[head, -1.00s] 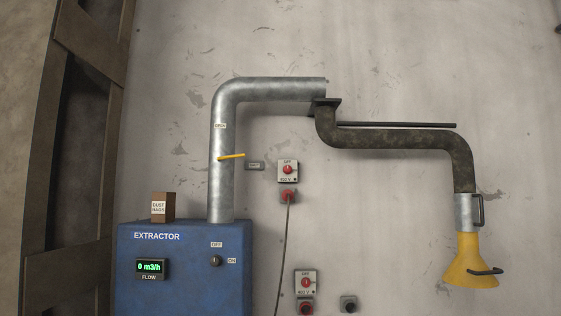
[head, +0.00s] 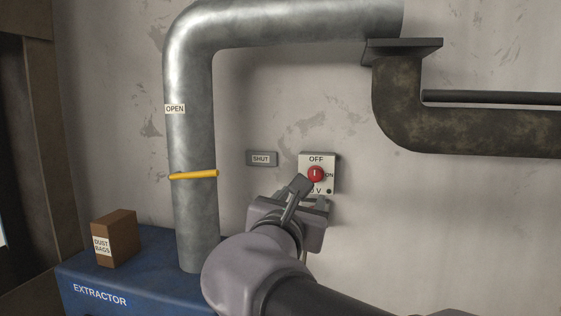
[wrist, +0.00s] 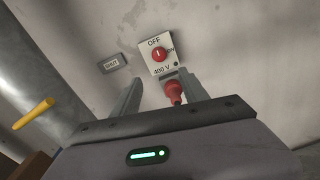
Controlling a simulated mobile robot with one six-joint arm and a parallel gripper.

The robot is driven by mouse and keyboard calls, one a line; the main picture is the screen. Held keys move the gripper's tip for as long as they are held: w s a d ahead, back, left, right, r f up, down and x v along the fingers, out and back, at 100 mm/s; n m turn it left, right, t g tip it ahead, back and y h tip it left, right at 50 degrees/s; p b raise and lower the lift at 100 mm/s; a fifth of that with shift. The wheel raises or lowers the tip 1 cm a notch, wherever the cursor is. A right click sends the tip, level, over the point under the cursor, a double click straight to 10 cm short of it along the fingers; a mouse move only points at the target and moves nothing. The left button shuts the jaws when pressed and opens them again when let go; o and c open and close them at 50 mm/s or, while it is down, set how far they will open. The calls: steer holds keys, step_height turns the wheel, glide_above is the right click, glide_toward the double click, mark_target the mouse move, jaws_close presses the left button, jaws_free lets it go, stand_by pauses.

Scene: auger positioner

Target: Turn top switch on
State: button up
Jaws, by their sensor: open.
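The knob's white mark points up toward OFF. It also shows in the wrist view (wrist: 158,55), with "400 V" below the knob. My gripper (head: 305,192) is in front of the wall, just below and left of the knob in the head view, and partly covers the box's lower edge. In the wrist view its two fingers (wrist: 158,88) are apart with nothing held; the switch lies beyond them. A red plug (wrist: 174,92) shows below the box, between the fingers.
A SHUT plate (head: 261,158) is left of the switch. A metal duct (head: 193,230) with a yellow lever (head: 193,175) stands further left. The blue extractor (head: 130,270) carries a dust bags box (head: 114,240). A dark duct arm (head: 470,130) runs at upper right.

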steer(key=p, duration=0.3)
glide_toward(314, 176)
steer(key=x, duration=0.8)
steer(key=shift+w+d, duration=0.15)
steer(key=shift+w, duration=0.1)
steer(key=shift+s+r, duration=0.1)
steer(key=shift+s, duration=0.05)
steer(key=shift+c, duration=0.6)
jaws_close()
